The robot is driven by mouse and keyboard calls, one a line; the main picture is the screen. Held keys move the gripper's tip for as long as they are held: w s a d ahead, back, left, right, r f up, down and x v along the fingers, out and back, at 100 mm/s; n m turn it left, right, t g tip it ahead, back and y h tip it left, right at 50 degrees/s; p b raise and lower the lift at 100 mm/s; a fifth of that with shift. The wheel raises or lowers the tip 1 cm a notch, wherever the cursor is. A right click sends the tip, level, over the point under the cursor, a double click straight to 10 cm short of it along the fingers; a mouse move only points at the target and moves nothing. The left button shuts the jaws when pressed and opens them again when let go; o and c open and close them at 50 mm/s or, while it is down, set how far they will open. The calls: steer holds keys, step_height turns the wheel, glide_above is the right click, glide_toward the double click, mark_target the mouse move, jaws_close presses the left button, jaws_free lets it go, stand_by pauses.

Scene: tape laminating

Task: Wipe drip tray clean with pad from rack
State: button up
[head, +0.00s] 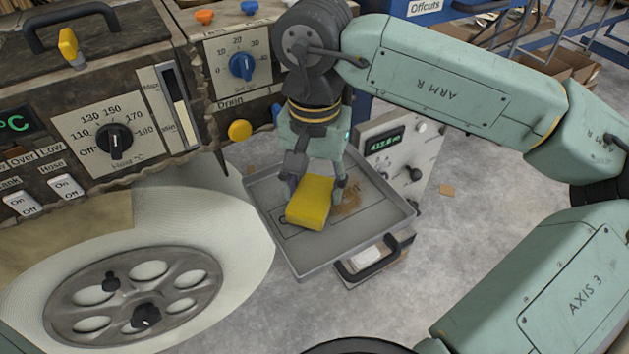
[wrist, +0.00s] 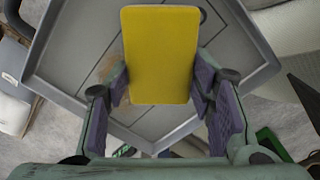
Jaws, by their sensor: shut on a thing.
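The yellow pad (head: 310,203) is held between the fingers of my gripper (head: 314,180) over the drip tray. In the wrist view the pad (wrist: 160,55) sits between the two purple-padded fingertips of my gripper (wrist: 160,85). The grey drip tray (head: 290,262) is a shallow square pan with a raised rim and a dark handle at its front. A brown stain (head: 347,200) lies on the tray floor just right of the pad. I cannot tell whether the pad touches the tray floor. The tray also shows in the wrist view (wrist: 85,45). I see no rack that I can name.
The machine with dials and switches (head: 115,140) stands at the left, and a large pale roll with a metal hub (head: 130,290) is below it. A control box with a green display (head: 395,150) stands behind the tray. Grey floor (head: 480,215) is open to the right.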

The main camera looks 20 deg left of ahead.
steer(key=shift+f+b, duration=0.4)
steer(key=shift+f, duration=0.1)
steer(key=shift+w, duration=0.1)
